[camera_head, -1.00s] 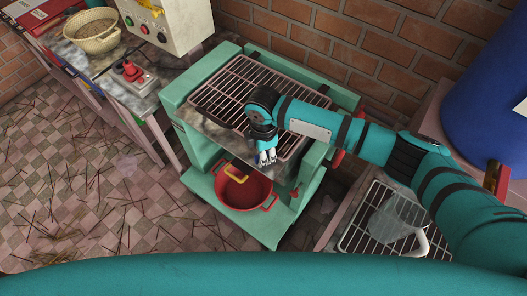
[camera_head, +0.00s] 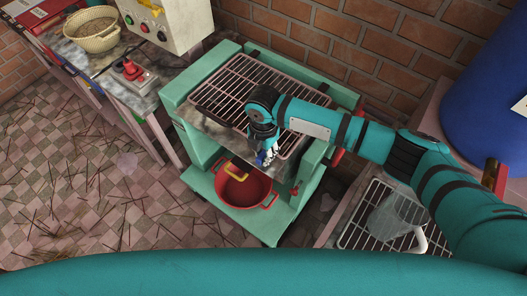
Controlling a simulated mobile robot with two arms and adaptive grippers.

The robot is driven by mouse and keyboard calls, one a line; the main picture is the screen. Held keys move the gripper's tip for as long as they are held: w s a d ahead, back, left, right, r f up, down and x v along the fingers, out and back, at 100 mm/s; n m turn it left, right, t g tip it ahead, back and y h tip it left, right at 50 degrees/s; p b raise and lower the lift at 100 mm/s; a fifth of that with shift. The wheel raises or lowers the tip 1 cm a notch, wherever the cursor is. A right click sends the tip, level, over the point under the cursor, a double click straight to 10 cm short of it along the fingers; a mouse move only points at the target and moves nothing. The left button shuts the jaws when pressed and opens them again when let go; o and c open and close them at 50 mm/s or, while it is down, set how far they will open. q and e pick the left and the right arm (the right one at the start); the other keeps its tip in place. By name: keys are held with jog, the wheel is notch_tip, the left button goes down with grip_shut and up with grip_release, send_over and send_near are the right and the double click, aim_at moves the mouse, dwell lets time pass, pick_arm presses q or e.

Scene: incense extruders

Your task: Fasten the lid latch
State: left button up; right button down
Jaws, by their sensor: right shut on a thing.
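My right gripper (camera_head: 266,158) points down at the front edge of the grill rack on the green stand. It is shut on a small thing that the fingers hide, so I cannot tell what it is. I cannot make out a lid or a latch for certain. My left gripper is not in view.
The green stand (camera_head: 226,204) holds a grill rack (camera_head: 240,84) on top and the pot on its lower shelf. A clear jug (camera_head: 392,214) sits on a rack at the right. A blue barrel (camera_head: 488,75) stands behind. The tiled floor (camera_head: 95,190) at left has scattered sticks.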

aim_at(263, 154)
jog(key=shift+w+r, duration=0.1)
jog(key=c, duration=1.2)
grip_release()
notch_tip(263, 154, up, 12)
